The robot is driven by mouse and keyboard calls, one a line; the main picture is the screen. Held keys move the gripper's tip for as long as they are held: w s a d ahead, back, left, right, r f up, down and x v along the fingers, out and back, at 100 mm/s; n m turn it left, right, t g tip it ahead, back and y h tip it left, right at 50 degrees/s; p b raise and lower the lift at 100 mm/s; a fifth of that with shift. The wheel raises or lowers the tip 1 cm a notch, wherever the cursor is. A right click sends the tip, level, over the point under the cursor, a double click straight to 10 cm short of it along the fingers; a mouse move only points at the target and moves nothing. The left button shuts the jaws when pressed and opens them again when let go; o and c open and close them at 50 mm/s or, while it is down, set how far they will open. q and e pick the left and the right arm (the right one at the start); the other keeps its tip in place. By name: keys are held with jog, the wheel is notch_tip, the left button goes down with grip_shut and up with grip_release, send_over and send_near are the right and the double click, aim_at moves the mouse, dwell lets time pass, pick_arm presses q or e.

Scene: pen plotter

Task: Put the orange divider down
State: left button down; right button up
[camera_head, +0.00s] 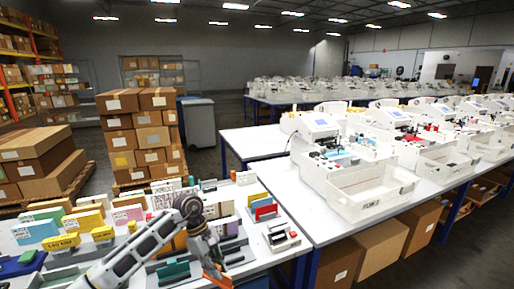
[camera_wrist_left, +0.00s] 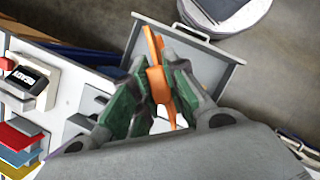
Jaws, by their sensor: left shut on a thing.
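My left gripper (camera_head: 213,266) reaches in from the lower left of the head view, at the front of the white table. In the left wrist view, my left gripper (camera_wrist_left: 155,95) has its green-padded fingers shut on the orange divider (camera_wrist_left: 155,82). The divider looks thin and is seen nearly edge-on, sticking out past the fingertips. Its orange edge also shows beside the fingers in the head view (camera_head: 222,279). Below it in the wrist view is a grey tray-like box (camera_wrist_left: 215,75) with a handle; I cannot tell the gap between them. My right gripper is not in view.
The white table (camera_head: 262,262) carries several coloured cards and dividers in holders. A small device with a dark label (camera_head: 282,237) stands near its right edge. A second table with white machines (camera_head: 345,165) is to the right. Stacked cardboard boxes (camera_head: 140,130) stand behind.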

aim_at(211, 281)
pick_arm(q)
jog(key=s+m, duration=0.1)
jog(key=m, duration=0.1)
jog(key=s+a+f+m+g+y, duration=0.1)
jog(key=m, duration=0.1)
jog(key=s+f+m, duration=0.1)
jog(key=m, duration=0.1)
jog(key=shift+a+f+m+g+y, duration=0.15)
jog(key=shift+f+m+g+y, duration=0.15)
jog(key=shift+y, duration=0.1)
jog(key=s+a+f+m+y, duration=0.2)
jog(key=s+a+f+m, duration=0.1)
jog(key=a, duration=0.4)
jog(key=shift+s+a+f+m+g, duration=0.25)
jog(key=shift+f+m+g, duration=0.2)
jog(key=shift+m, duration=0.85)
jog(key=shift+d, duration=0.1)
